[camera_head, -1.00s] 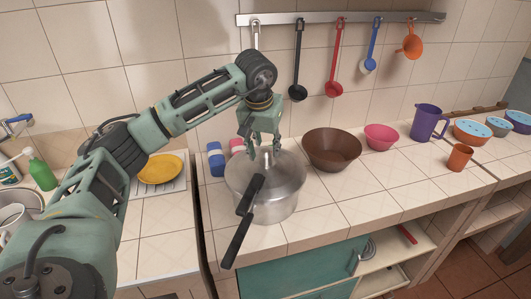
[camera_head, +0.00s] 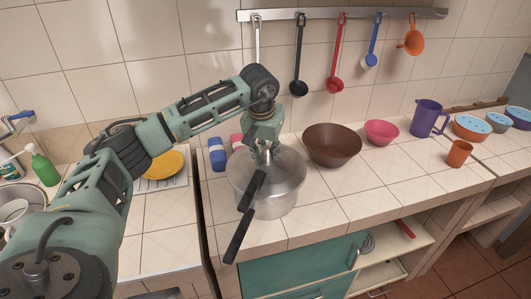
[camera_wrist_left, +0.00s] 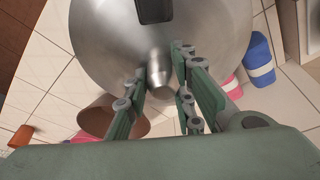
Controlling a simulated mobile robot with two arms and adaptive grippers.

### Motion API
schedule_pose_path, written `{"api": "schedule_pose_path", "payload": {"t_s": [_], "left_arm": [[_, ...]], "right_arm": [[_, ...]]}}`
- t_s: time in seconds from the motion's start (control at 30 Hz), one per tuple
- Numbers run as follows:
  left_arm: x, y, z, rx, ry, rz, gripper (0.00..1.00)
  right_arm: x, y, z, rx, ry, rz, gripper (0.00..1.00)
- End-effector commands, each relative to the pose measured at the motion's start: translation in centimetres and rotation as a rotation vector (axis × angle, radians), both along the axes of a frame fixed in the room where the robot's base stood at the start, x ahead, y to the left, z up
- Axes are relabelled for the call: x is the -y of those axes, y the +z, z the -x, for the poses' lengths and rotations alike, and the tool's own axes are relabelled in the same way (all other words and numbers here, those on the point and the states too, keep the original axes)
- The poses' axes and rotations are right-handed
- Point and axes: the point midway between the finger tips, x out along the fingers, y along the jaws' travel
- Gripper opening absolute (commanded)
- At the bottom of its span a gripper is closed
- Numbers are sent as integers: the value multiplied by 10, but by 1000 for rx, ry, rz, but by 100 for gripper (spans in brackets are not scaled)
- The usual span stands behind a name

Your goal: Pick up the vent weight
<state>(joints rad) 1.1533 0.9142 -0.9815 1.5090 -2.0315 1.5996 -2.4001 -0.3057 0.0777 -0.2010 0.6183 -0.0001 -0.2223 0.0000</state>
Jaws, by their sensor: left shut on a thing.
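A silver pressure cooker (camera_head: 284,198) with black handles stands on the tiled counter. It also shows from above in the wrist view (camera_wrist_left: 110,42). The vent weight (camera_wrist_left: 160,88) is a small silver metal piece at the lid, between the fingers of my left gripper (camera_wrist_left: 162,80). In the head view my left gripper (camera_head: 263,158) points down over the lid, shut on the weight, and its fingers hide the weight there. I cannot tell whether the weight is clear of the lid. My right gripper is not in view.
A brown bowl (camera_head: 332,147) stands close right of the cooker, with a pink bowl (camera_head: 382,133) beyond. Blue (camera_head: 217,158) and pink shakers stand behind left. Utensils hang from the wall rail (camera_head: 345,15). The counter's front right is clear, with an orange cup (camera_head: 459,154) farther right.

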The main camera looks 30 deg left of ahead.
Motion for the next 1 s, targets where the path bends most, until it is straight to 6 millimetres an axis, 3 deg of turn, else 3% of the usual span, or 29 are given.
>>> {"api": "schedule_pose_path", "payload": {"t_s": [0.37,0.63,1.0], "left_arm": [[4,2,0,-3,-5,6,0],[3,40,-1,6,-5,3,0],[80,87,-26,2,-6,3,0]], "right_arm": [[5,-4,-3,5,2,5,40],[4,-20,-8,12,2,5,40],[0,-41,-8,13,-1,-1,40]]}}
